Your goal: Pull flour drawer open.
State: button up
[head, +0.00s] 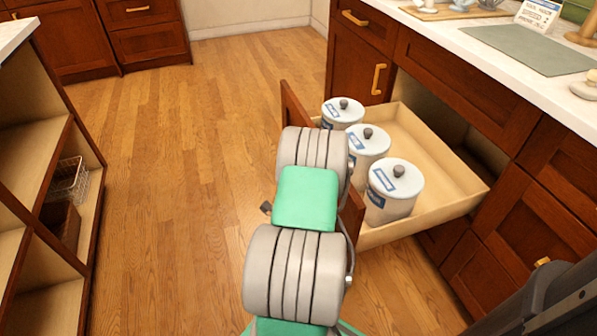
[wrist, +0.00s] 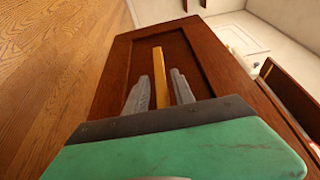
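The drawer (head: 441,205) stands well out from the cabinet on the right in the head view. It holds white lidded canisters with blue labels (head: 393,192); the label text is too small to read. In the wrist view the dark wooden drawer front (wrist: 205,58) fills the middle, with a yellow-gold bar handle (wrist: 158,62) on it. In the head view my arm hides the gripper, the handle and much of the drawer front.
An open shelf unit (head: 62,135) with a wire basket (head: 68,180) stands at the left. The wooden floor (head: 190,150) between it and the drawer is clear. The counter (head: 480,45) above the drawer carries a grey-green mat (head: 530,50) and small items.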

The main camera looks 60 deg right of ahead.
jog(key=shift+o, duration=0.5)
jog(key=b+v, duration=0.2)
jog(key=v, duration=0.5)
jog(key=shift+s+a, duration=0.25)
jog(key=shift+a, duration=0.1)
